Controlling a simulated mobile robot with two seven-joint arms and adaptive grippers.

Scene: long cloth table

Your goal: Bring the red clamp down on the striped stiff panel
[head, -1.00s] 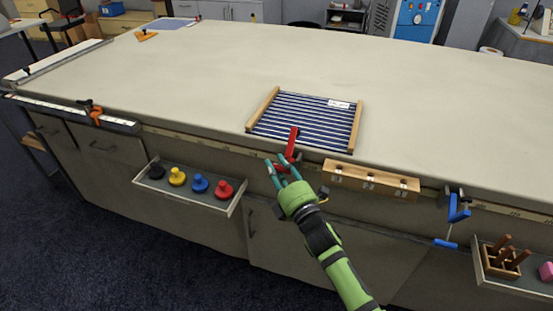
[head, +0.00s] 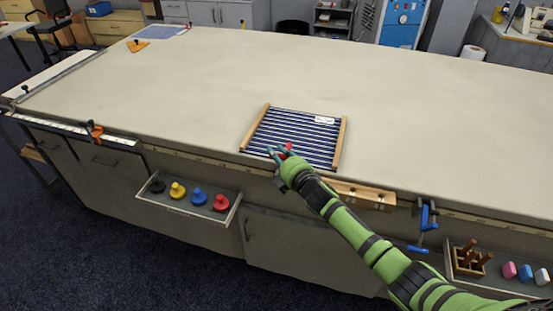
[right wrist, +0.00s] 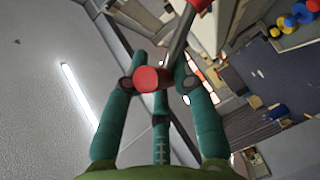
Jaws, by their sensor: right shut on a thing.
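The striped panel (head: 290,136) lies at the front edge of the table, blue with white stripes between two wooden side strips. My right gripper (head: 281,153) is at the panel's near edge. It is shut on the red clamp (head: 289,147), of which only a small red part shows above the fingers. In the right wrist view the teal fingers (right wrist: 158,90) close around the clamp's red-ended grey bar (right wrist: 178,40). Whether the clamp touches the panel is hidden by the hand. My left gripper is not in view.
A wooden block (head: 362,194) and a blue clamp (head: 425,222) are on the table's front to the right. An open drawer (head: 188,207) with coloured knobs sticks out below left. An orange clamp (head: 95,132) is at the far-left edge.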

